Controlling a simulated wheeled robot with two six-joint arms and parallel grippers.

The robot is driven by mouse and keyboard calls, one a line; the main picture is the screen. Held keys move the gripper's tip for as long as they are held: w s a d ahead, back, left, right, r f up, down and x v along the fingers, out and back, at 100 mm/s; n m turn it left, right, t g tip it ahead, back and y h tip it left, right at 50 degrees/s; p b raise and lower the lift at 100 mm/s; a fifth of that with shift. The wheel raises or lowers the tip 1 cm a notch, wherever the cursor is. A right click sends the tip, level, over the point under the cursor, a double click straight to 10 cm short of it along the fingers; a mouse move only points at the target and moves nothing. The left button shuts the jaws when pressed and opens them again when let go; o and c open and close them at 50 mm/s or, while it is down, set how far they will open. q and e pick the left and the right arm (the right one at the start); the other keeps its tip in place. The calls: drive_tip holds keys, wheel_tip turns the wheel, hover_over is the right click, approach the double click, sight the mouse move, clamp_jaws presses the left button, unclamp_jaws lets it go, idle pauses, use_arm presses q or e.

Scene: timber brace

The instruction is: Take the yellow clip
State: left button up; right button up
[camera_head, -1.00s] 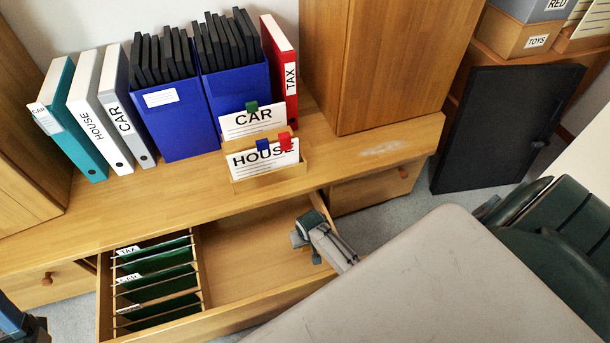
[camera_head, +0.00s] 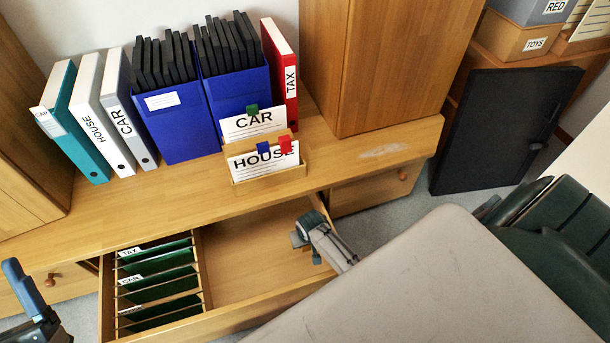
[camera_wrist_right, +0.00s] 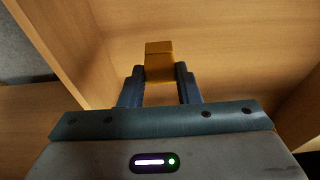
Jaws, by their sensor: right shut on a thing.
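The yellow clip (camera_wrist_right: 158,60) is a small orange-yellow block in the right wrist view. My right gripper (camera_wrist_right: 159,72) is shut on it, with a blue finger on each side. In the head view my right gripper (camera_head: 303,240) is inside the right part of the open drawer (camera_head: 250,250), and the clip is hidden there. My left gripper (camera_head: 30,290) is at the lower left edge of the head view, left of the drawer. Only part of it shows, so its opening is unclear.
Green hanging files (camera_head: 157,282) fill the drawer's left part. A card holder (camera_head: 268,178) on the cabinet top bears CAR and HOUSE cards with green, blue and red clips. Binders and blue boxes (camera_head: 180,125) stand behind. The drawer floor's middle is bare.

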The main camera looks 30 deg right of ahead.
drive_tip(key=shift+r+p, duration=0.25)
drive_tip(key=shift+p, duration=0.05)
drive_tip(key=shift+r+p, duration=0.3)
drive_tip(key=shift+r, duration=0.2)
use_arm(q)
drive_tip(key=shift+w+f+n+g+y+p, duration=0.65)
drive_tip(key=shift+w+f+g, duration=0.4)
drive_tip(key=shift+f+g, duration=3.75)
use_arm(e)
drive_tip(key=shift+r, duration=0.5)
drive_tip(key=shift+r+p, duration=0.3)
drive_tip(key=shift+p, duration=0.2)
drive_tip(key=shift+r, duration=0.25)
use_arm(q)
drive_tip(key=s+f+g, duration=0.3)
drive_tip(key=f, duration=0.4)
drive_tip(key=s+d+f+g+p, duration=0.1)
drive_tip(key=s+f+g, duration=0.2)
drive_tip(key=f, duration=0.3)
drive_tip(key=shift+s+d+f+n, duration=0.3)
drive_tip(key=shift+s+f+n, duration=0.05)
use_arm(e)
drive_tip(key=shift+r, duration=0.2)
